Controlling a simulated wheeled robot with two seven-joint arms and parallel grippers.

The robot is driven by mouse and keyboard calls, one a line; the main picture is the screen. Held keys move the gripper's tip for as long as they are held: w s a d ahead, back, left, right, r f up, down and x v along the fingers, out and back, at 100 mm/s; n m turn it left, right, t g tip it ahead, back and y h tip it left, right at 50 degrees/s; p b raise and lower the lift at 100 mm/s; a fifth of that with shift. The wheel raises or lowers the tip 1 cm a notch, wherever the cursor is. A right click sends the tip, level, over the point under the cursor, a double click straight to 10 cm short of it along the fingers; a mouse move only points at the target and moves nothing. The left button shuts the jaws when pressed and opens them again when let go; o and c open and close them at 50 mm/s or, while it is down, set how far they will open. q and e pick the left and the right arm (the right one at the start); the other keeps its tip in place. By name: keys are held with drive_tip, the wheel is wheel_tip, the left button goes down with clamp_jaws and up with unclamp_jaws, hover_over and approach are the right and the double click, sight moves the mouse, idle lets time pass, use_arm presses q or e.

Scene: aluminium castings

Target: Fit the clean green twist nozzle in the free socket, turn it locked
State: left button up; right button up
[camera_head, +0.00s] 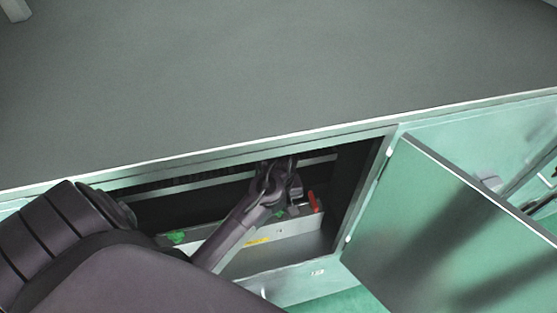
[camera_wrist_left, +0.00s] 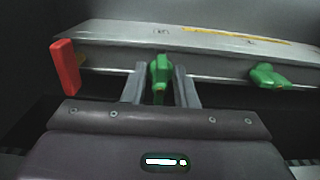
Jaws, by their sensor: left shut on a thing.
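A grey manifold bar (camera_head: 290,228) lies inside the open cabinet; it also crosses the wrist view (camera_wrist_left: 120,38). My left gripper (camera_wrist_left: 161,92) is shut on a green twist nozzle (camera_wrist_left: 159,72), which stands between its two fingers at the bar's edge. Whether the nozzle sits in a socket or only in front of the bar, I cannot tell. In the head view the gripper (camera_head: 291,208) is over the bar, partly hidden by its own wrist. A second green nozzle (camera_wrist_left: 269,76) sits on the bar, apart from the gripper; it also shows in the head view (camera_head: 177,237).
A red handle (camera_wrist_left: 65,67) stands at the bar's other end, close to the gripper in the head view (camera_head: 314,202). A yellow strip (camera_head: 257,241) marks the bar. The cabinet's top edge (camera_head: 250,144) is above my arm. The open door (camera_head: 440,235) stands at right.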

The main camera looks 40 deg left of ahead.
use_arm(q)
drive_tip(key=shift+f, duration=1.05)
drive_tip(key=o, duration=1)
drive_tip(key=shift+o, duration=0.2)
wheel_tip(320, 180, up, 7)
drive_tip(key=shift+f+b, duration=0.1)
drive_tip(key=shift+b, duration=0.8)
drive_tip(key=shift+r, duration=0.5)
drive_tip(key=shift+c, duration=0.4)
